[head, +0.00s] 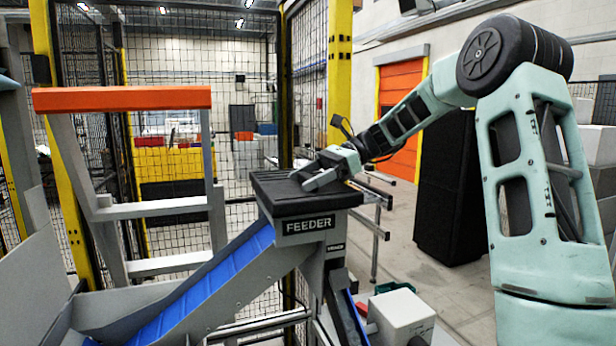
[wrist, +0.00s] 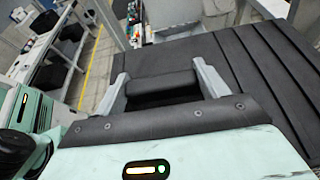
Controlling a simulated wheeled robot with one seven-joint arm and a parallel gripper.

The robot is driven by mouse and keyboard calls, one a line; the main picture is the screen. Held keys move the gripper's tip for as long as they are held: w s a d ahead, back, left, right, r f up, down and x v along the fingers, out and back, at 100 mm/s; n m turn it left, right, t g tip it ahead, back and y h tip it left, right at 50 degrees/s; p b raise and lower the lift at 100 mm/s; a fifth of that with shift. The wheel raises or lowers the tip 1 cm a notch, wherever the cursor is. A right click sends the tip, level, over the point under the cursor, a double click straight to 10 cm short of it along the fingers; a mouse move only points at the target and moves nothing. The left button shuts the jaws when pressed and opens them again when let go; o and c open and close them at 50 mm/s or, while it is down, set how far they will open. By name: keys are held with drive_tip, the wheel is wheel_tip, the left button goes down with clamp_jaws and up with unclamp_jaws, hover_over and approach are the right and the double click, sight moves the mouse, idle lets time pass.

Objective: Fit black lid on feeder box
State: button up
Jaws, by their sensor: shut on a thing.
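The black lid (head: 283,203) is at the top of the grey feeder box (head: 340,222), above its FEEDER label. It looks about level and covers the opening; I cannot tell whether it is fully seated all round. My gripper (head: 302,179) is over the lid, reaching in from the right. In the wrist view, my gripper (wrist: 160,74) has its two grey fingers on either side of the lid's black handle (wrist: 162,86), shut on it. The ribbed lid top (wrist: 240,75) spreads out beyond the handle. The box's inside is hidden.
A blue chute (head: 205,293) slopes down left from the box. A grey frame with an orange top bar (head: 122,98) stands at left. Yellow posts (head: 340,70) and mesh fencing stand behind. A tall black cabinet (head: 450,190) and a white box (head: 402,314) are at right.

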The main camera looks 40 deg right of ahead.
drive_tip(key=o, duration=1.4)
drive_tip(key=shift+f, duration=0.1)
drive_tip(key=shift+o, duration=0.2)
drive_tip(key=b+v, duration=0.4)
drive_tip(key=v, duration=1.3)
drive_tip(key=shift+d, duration=0.25)
drive_tip(key=shift+s+f, duration=0.1)
